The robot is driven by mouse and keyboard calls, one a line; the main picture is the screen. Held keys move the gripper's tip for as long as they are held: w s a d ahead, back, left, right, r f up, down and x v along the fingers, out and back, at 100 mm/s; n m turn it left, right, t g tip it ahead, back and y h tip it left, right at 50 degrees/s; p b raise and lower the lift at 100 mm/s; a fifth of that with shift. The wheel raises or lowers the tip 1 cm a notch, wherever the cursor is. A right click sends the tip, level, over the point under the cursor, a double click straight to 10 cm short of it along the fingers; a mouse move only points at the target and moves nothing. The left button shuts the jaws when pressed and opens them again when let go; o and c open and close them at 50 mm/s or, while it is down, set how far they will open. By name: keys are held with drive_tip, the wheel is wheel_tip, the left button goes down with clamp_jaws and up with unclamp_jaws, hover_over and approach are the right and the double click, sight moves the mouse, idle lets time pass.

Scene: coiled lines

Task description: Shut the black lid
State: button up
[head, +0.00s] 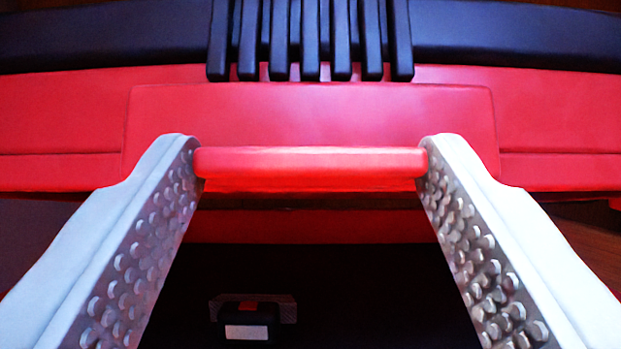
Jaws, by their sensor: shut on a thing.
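My gripper (311,165) reaches forward with its two studded grey fingers far apart. Its fingertips press on the two ends of a horizontal red bar (311,160), so it is shut on this bar. The bar lies in front of a raised red panel (310,115) on a wide red front. A black part (110,35) that looks like the black lid runs across the top of the view, with several black ribs (310,40) in its middle hanging over the red front. Its far side is out of view.
Below the bar, between my fingers, is a dark area (350,290). A small black thing with a white label and a red spot (248,320) shows there. Brownish surface shows at the lower right edge.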

drive_tip(key=f, duration=0.4)
drive_tip(key=s+f, duration=0.1)
drive_tip(key=f, duration=0.7)
drive_tip(key=shift+s+a+f, duration=0.15)
drive_tip(key=shift+s+f, duration=0.05)
drive_tip(key=shift+f, duration=0.7)
drive_tip(key=o, duration=1.4)
drive_tip(key=shift+w+a, duration=0.1)
drive_tip(key=shift+a, duration=0.1)
drive_tip(key=shift+d+r, duration=0.1)
drive_tip(key=shift+r, duration=0.1)
drive_tip(key=shift+d, duration=0.1)
drive_tip(key=shift+s, duration=0.2)
